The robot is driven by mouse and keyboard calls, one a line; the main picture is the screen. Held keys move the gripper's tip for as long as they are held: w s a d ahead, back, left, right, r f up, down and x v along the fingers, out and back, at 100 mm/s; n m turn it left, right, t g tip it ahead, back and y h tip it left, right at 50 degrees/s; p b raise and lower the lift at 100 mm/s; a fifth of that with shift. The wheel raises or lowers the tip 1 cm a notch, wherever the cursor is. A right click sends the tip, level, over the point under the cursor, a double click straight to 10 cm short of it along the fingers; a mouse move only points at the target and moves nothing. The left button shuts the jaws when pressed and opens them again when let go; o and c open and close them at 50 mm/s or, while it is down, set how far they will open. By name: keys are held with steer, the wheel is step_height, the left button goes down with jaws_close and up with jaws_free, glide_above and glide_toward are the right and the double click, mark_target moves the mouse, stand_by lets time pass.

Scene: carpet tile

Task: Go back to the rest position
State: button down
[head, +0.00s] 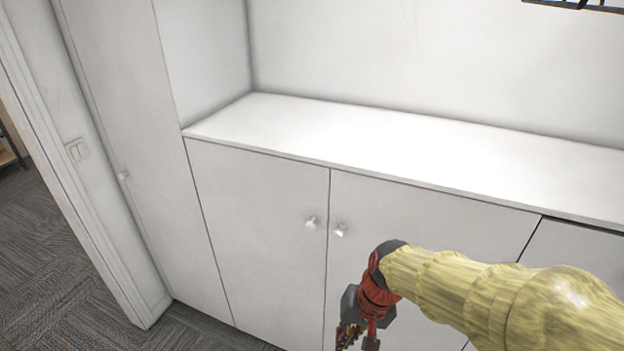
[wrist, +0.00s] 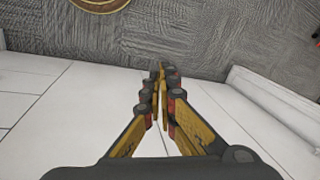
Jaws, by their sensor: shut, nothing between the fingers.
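My gripper (head: 357,336) hangs at the lower middle of the head view, in front of the white cabinet doors, with its fingertips near the bottom edge of the picture. In the wrist view my gripper (wrist: 160,72) shows its yellow and dark fingers closed together at the tips, with nothing between them. My yellow arm reaches in from the lower right of the head view.
A white cabinet (head: 260,230) with round knobs (head: 311,222) fills the middle, under a bare white countertop (head: 400,140). A tall white cupboard (head: 120,120) and a light switch (head: 77,150) are at left. Grey carpet (head: 50,270) is open at lower left.

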steer(key=s+d+r+n+t+h+b, duration=0.1)
steer(key=s+d+r+t+h+b, duration=0.1)
steer(key=s+d+r+t, duration=0.3)
steer(key=s+d+r+b, duration=0.1)
steer(key=s+d+r, duration=0.2)
steer(key=d+r, duration=0.2)
steer(key=shift+s+d+h, duration=0.2)
steer(key=shift+d+h, duration=0.2)
steer(key=shift+d, duration=0.6)
